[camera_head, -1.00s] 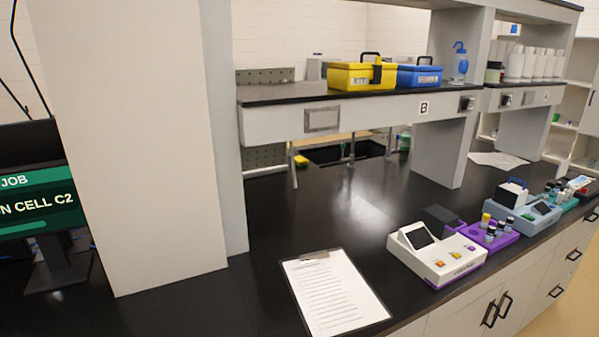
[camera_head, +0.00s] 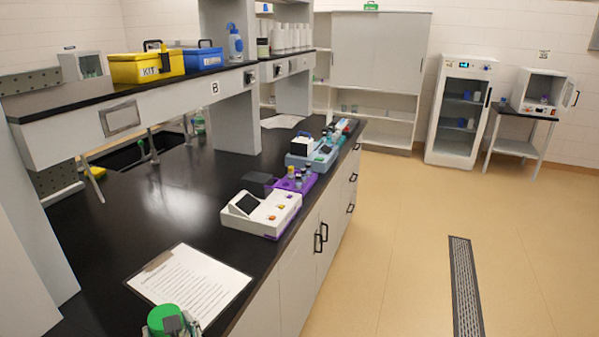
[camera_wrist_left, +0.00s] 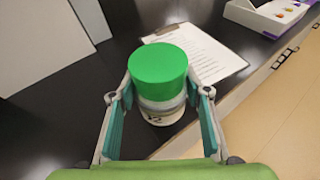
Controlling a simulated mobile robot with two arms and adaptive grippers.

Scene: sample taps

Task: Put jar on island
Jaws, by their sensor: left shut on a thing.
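The jar (camera_wrist_left: 160,85) has a bright green lid and a pale body with a dark marking. In the left wrist view it stands upright between the two fingers of my left gripper (camera_wrist_left: 162,112), which is shut on it. In the head view the jar's green lid (camera_head: 165,318) shows at the bottom edge, with part of my left gripper (camera_head: 178,327) beside it. The black-topped island bench (camera_head: 130,215) lies behind and below the jar. I cannot tell whether the jar's base touches the bench top. My right gripper is not in view.
A clipboard with paper (camera_head: 190,282) lies just beyond the jar. A white device (camera_head: 262,213), a purple rack (camera_head: 292,182) and a blue device (camera_head: 313,155) line the bench's right edge. A shelf (camera_head: 120,113) overhangs the back. Open floor (camera_head: 400,240) lies to the right.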

